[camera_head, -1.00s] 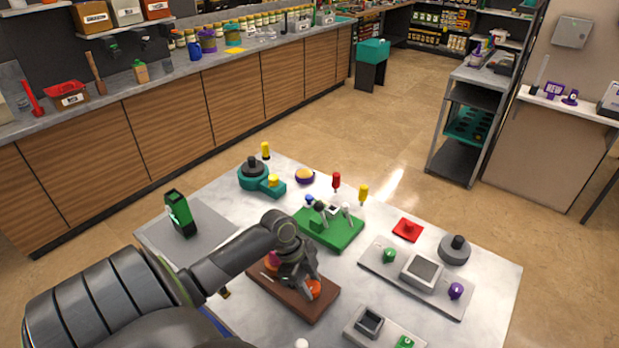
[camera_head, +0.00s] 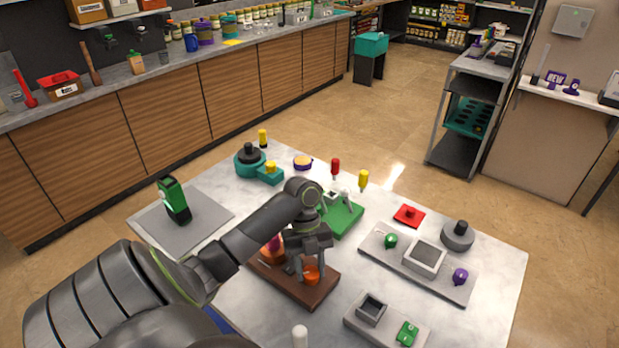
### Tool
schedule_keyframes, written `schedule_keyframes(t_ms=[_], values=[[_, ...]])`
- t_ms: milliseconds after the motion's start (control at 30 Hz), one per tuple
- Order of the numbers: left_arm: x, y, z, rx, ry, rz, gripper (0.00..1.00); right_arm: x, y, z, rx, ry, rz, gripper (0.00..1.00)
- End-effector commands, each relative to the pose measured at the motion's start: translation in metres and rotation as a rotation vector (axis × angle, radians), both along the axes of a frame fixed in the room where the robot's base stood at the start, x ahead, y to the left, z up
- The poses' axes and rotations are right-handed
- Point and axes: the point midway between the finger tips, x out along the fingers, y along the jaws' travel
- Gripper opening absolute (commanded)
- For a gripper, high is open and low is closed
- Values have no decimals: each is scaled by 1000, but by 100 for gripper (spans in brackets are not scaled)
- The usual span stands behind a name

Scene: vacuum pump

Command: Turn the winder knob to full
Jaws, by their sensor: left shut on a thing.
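The winder is a brown wooden board (camera_head: 318,293) at the front middle of the marble table. An orange knob (camera_head: 312,277) sits on its right part. A second orange and pink round part (camera_head: 272,250) stands at its left back, partly behind my arm. My left gripper (camera_head: 311,272) points down over the board with its fingers shut around the orange knob. The knob's markings are too small to read. My right gripper does not show in the view.
A green board with small fittings (camera_head: 345,219) lies just behind my left arm. A grey panel (camera_head: 414,266) with a green and a purple knob lies to the right. A grey plate (camera_head: 205,226) with a green device (camera_head: 174,200) is at the left. A small grey unit (camera_head: 385,322) lies at the front right.

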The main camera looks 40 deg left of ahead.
Motion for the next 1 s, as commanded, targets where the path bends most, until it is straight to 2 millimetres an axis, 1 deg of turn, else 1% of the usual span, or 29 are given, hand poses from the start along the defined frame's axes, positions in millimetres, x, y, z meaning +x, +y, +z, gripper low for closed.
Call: schedule_keyframes(t_ms=[33, 100, 300, 400, 633, 1000], values=[[0, -1, 6, -3, 3, -36, 14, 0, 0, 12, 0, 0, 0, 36], [0, -2, 6, -3, 3, -95, 14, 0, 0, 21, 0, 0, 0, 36], [1, -2, 5, -4, 3, -230, 14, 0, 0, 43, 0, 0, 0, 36], [1, -2, 4, -3, 2, -282, 14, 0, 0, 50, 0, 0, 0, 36], [1, -2, 2, -2, 2, -356, 14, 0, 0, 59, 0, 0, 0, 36], [1, -2, 0, -1, 0, -378, 14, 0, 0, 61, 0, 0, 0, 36]])
